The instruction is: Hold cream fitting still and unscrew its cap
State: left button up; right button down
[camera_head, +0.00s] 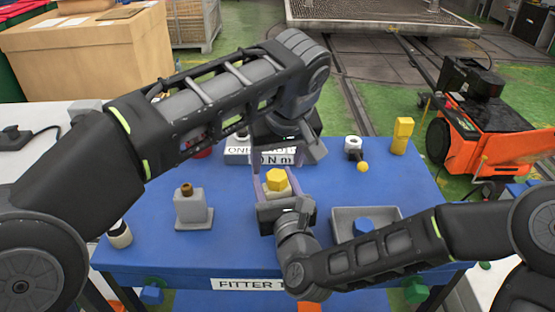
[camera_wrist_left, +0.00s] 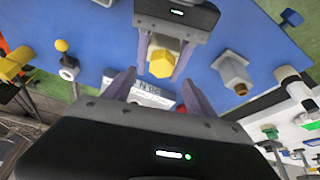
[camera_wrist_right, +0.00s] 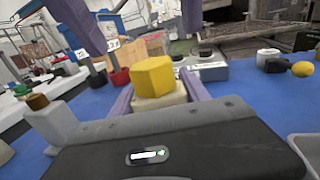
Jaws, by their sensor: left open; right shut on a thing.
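The cream fitting (camera_wrist_right: 158,103) stands upright with a yellow hexagonal cap (camera_wrist_right: 152,77) on top. It also shows in the head view (camera_head: 290,190) and the left wrist view (camera_wrist_left: 163,42). My right gripper (camera_head: 283,196) is shut on the fitting's cream body, with its purple fingers on either side below the cap. My left gripper (camera_wrist_left: 160,85) is open and empty close to the cap. Its fingers are spread wide and apart from the cap. In the head view my left arm hides part of the table behind the fitting.
On the blue table (camera_head: 235,237) a grey block with a brown top (camera_head: 190,207) stands left. A grey tray with a blue piece (camera_head: 362,227) lies right.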

aim_at(274, 177)
pick_arm(q)
jog(key=m, duration=0.1)
jog(key=m+h, duration=0.1)
jog(key=m, duration=0.1)
jog(key=m+h, duration=0.1)
jog(key=shift+a+m, duration=0.3)
jog(key=shift+m, duration=0.6)
jog(key=m, duration=0.1)
jog(key=m+h, duration=0.1)
jog(key=m, duration=0.1)
jog(key=shift+w+a+h, duration=0.15)
jog(key=shift+a+h, duration=0.05)
jog(key=shift+h, duration=0.1)
jog(key=m+g, duration=0.1)
jog(key=m, duration=0.2)
jog(key=shift+h, duration=0.4)
jog(key=shift+f, duration=2)
